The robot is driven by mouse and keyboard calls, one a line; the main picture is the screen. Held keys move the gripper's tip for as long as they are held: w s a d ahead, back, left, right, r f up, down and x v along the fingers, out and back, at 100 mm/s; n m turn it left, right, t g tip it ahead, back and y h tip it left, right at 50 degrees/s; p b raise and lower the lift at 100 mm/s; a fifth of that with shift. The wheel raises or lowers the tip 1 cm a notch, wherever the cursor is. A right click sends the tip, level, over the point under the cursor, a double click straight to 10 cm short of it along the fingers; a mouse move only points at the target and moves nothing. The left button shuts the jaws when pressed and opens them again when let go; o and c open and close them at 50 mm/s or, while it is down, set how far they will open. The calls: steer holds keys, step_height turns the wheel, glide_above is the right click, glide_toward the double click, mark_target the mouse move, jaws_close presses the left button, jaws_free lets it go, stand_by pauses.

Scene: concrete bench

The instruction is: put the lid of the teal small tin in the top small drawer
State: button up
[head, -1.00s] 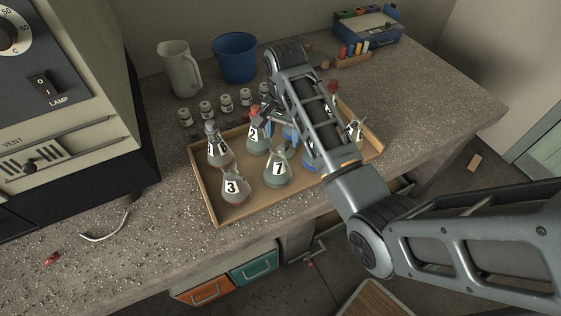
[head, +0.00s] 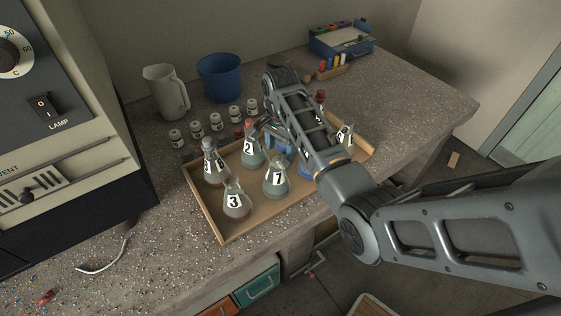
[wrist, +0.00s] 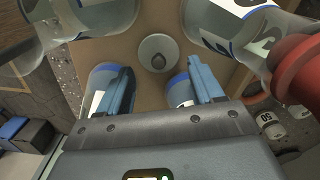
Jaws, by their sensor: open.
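A small round grey disc with a darker knob (wrist: 158,53) lies on the tray floor between flasks in the wrist view. It looks like a lid, but I cannot tell that it belongs to the teal tin. My gripper (wrist: 163,86) is open, its two blue fingers apart, with the disc ahead of the gap and nothing between them. In the head view my arm largely hides this spot. I cannot make out the teal tin. Under the bench edge are a teal drawer front (head: 258,285) and an orange one (head: 220,308); I cannot tell which is the top small drawer.
A wooden tray (head: 222,231) holds several numbered flasks, including flask 3 (head: 237,203) and flask 7 (head: 276,180), close around my gripper. A red stopper (wrist: 297,70) is near at right. Small jars (head: 215,122), a jug (head: 166,92) and a blue bucket (head: 220,77) stand behind.

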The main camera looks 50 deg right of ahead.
step_height(320, 180, down, 4)
steer(key=shift+s+f, duration=0.1)
steer(key=shift+c, duration=0.2)
